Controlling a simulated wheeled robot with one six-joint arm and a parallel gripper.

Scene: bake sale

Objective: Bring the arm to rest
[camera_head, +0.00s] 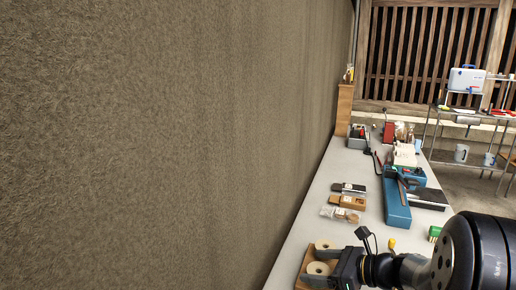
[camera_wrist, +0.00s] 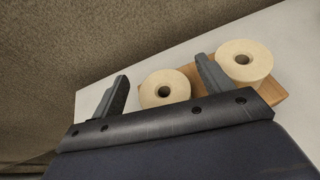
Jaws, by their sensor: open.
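My arm reaches in from the lower right of the head view, over the near end of a long table. My gripper (camera_head: 322,268) is at its left end, low over the table beside two cream ring-shaped rolls. In the wrist view my gripper (camera_wrist: 162,68) has its two dark fingers spread wide, with nothing held between them. One roll (camera_wrist: 152,84) shows between the fingers, and the other roll (camera_wrist: 252,58) is beyond the right finger. Both rolls are on a wooden board (camera_wrist: 279,91). I cannot tell whether a finger touches them.
The pale table (camera_head: 307,222) runs along a brown textured wall (camera_head: 180,140) on the left. Further along it are a blue device (camera_head: 396,205), small packets (camera_head: 340,214) and a wooden box (camera_head: 348,202). A metal shelf rack (camera_head: 465,160) stands at the back right.

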